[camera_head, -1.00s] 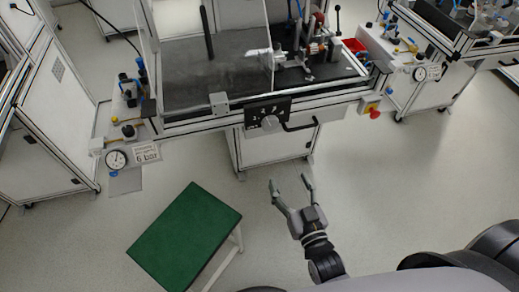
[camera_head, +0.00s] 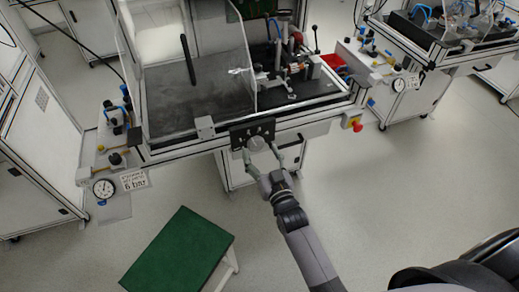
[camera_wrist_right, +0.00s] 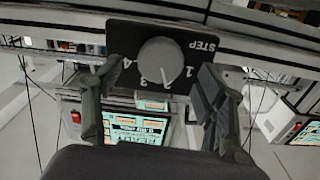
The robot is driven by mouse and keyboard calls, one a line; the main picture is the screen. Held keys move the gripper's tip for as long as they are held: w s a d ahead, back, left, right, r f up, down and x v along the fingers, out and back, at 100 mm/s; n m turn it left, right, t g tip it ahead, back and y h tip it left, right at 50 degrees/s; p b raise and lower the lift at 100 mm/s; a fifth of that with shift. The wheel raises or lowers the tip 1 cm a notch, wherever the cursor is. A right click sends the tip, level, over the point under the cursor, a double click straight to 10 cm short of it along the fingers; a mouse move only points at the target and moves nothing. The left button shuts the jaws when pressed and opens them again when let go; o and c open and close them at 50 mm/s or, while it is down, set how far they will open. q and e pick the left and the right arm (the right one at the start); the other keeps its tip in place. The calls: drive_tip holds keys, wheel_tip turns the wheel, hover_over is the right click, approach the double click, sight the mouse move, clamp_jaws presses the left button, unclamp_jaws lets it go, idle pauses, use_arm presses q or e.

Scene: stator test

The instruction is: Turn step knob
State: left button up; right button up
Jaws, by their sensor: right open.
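The step knob (camera_head: 257,143) is a round grey dial on a black panel (camera_head: 240,130) at the front edge of the workbench. In the right wrist view the knob (camera_wrist_right: 160,63) shows with the numbers 1 to 4 and the word STEP around it on the panel (camera_wrist_right: 196,44), upside down. My right gripper (camera_head: 262,160) is open just in front of the knob. In the wrist view its two fingers (camera_wrist_right: 153,95) stand on either side of the knob, apart from it as far as I can see. My left gripper is not in view.
The workbench (camera_head: 290,122) has a clear guard (camera_head: 200,60) on top and a red emergency button (camera_head: 356,125) at its right front. A pressure gauge (camera_head: 103,188) sits at its left. A green-topped stool (camera_head: 180,250) stands on the floor below. The floor to the right is clear.

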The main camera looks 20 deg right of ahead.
drive_tip(key=shift+w, duration=0.9)
drive_tip(key=shift+c, duration=0.2)
drive_tip(key=c, duration=1.1)
drive_tip(key=shift+n, duration=0.4)
drive_tip(key=n+p, duration=0.1)
drive_tip(key=n, duration=0.2)
drive_tip(key=shift+n, duration=0.4)
drive_tip(key=shift+a+n, duration=0.1)
drive_tip(key=shift+n, duration=2.1)
drive_tip(key=o, duration=1.1)
